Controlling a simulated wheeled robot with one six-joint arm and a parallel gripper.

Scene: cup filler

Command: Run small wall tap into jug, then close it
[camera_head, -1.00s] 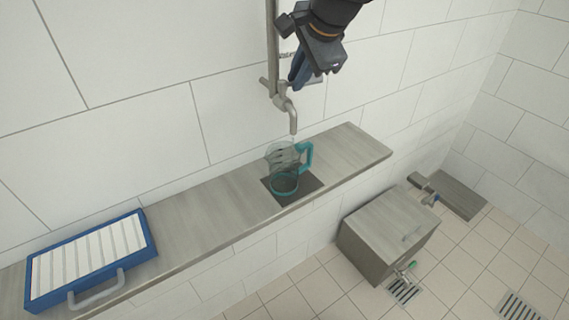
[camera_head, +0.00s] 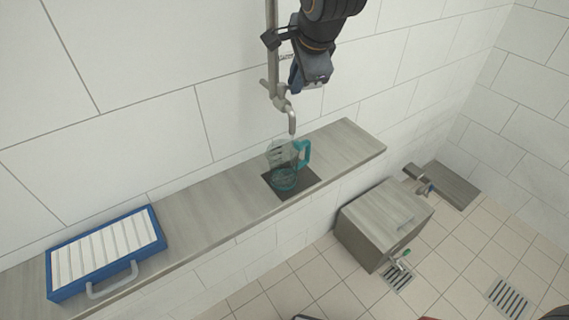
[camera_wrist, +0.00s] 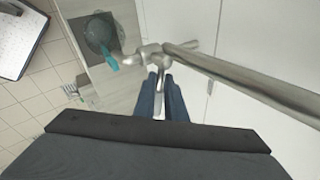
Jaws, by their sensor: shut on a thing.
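The small wall tap (camera_head: 286,106) is a grey metal pipe with a downturned spout, and it also shows in the wrist view (camera_wrist: 145,54). A clear jug (camera_head: 282,160) with a teal handle and teal lower rim stands upright on a dark square mat (camera_head: 309,182) below the spout. In the wrist view, the jug (camera_wrist: 99,36) is at the upper left. My gripper (camera_wrist: 161,77) is shut on the tap's handle (camera_wrist: 160,72), its blue fingers on either side of it. It also shows in the head view (camera_head: 294,78). I cannot make out a water stream or level.
A grey shelf (camera_head: 217,190) runs along the tiled wall. A blue-framed tray (camera_head: 158,246) with white slats and a handle lies at its left end. A grey box (camera_head: 385,220) and floor drains (camera_head: 510,299) are at right. A vertical pipe (camera_head: 272,60) rises beside my gripper.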

